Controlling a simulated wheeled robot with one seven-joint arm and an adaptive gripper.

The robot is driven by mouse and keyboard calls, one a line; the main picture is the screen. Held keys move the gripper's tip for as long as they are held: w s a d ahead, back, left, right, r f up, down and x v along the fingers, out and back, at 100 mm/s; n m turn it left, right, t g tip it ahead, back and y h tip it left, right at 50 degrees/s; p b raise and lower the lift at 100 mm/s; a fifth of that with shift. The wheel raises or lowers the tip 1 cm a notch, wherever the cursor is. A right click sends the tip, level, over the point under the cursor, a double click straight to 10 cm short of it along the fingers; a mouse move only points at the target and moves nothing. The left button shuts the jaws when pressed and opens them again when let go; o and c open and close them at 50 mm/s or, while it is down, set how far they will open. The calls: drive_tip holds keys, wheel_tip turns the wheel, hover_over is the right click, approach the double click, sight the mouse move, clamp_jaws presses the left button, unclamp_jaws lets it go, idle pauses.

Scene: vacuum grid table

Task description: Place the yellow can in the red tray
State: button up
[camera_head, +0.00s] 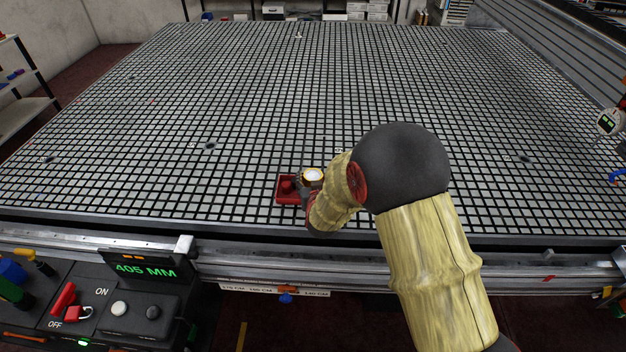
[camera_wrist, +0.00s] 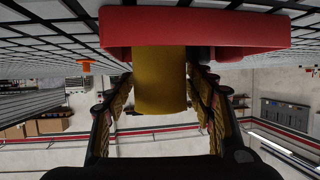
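The yellow can (camera_wrist: 160,85) stands between the two fingers of my gripper (camera_wrist: 160,72) in the wrist view, where the picture is upside down. The fingertips sit against both sides of the can. The can's base is hidden behind the near wall of the red tray (camera_wrist: 195,28), so I cannot see whether it touches the tray floor. In the head view, the can's pale top (camera_head: 313,174) shows at the right end of the tray (camera_head: 287,201). My arm and gripper hide part of both there.
A dark red item (camera_head: 287,187) seems to lie in the tray; its shape is unclear. The grid table (camera_head: 250,110) is otherwise largely clear. A control panel (camera_head: 130,300) stands at the front left. An orange object (camera_wrist: 86,64) shows on the left of the wrist view.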

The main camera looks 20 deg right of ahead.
drive_tip(key=shift+o, duration=0.5)
drive_tip(key=shift+s+r, duration=0.15)
drive_tip(key=shift+r, duration=0.15)
drive_tip(key=s+a+r+n+g+y+p, duration=0.1)
drive_tip(key=s+a+r+g+y+p, duration=0.25)
drive_tip(key=s+r, duration=1.5)
drive_tip(key=s+d+r+g, duration=0.1)
drive_tip(key=s+r+g, duration=0.1)
drive_tip(key=s, duration=0.9)
drive_tip(key=s+d+r+g+h, duration=0.1)
drive_tip(key=s+d+r+g, duration=0.1)
drive_tip(key=s, duration=0.9)
drive_tip(key=shift+s+d+r+n, duration=0.2)
drive_tip(key=shift+d+r+n, duration=0.05)
drive_tip(key=shift+r+n, duration=0.2)
drive_tip(key=shift+h, duration=0.25)
